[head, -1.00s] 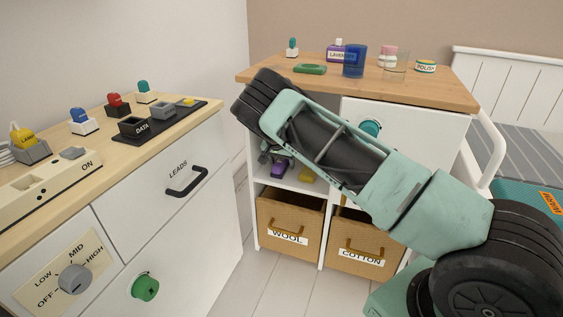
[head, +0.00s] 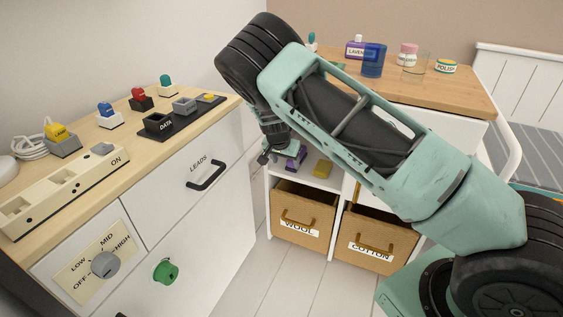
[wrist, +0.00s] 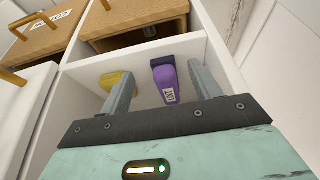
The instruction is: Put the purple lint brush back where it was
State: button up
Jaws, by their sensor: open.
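The purple lint brush (wrist: 167,80), with a dark end and a white label, is in the open white cubby (wrist: 199,48) beside the yellow object. It also shows in the head view (head: 296,161), partly behind my gripper. My gripper (wrist: 161,69) is open and empty, with one finger on each side of the brush in the wrist view. I cannot tell how far the fingertips are from the brush. In the head view my gripper (head: 266,156) hangs at the cubby's left front.
A yellow object (head: 322,168) sits in the cubby by my left finger in the wrist view. Wool (head: 302,211) and cotton (head: 376,239) boxes are below. The desk with switches (head: 70,190) stands left. Bottles and glasses (head: 373,60) stand on the cabinet top.

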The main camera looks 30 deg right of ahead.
jog(key=s+a+r+n+g+y, duration=0.1)
jog(key=s+a+r+n+y, duration=0.25)
jog(key=s+a+r, duration=0.55)
jog(key=s+a+r+n+g+y, duration=0.2)
jog(key=s+a+r+n, duration=0.25)
jog(key=s+a, duration=0.85)
jog(key=s+r+n, duration=0.4)
jog(key=s+n, duration=0.1)
jog(key=s, duration=0.5)
jog(key=s+a+r+n+h, duration=0.1)
jog(key=s+r+n, duration=0.4)
jog(key=s, duration=0.6)
jog(key=shift+s+r, duration=0.15)
jog(key=shift+s, duration=0.15)
jog(key=shift+h+p, duration=0.25)
jog(key=shift+p, duration=0.05)
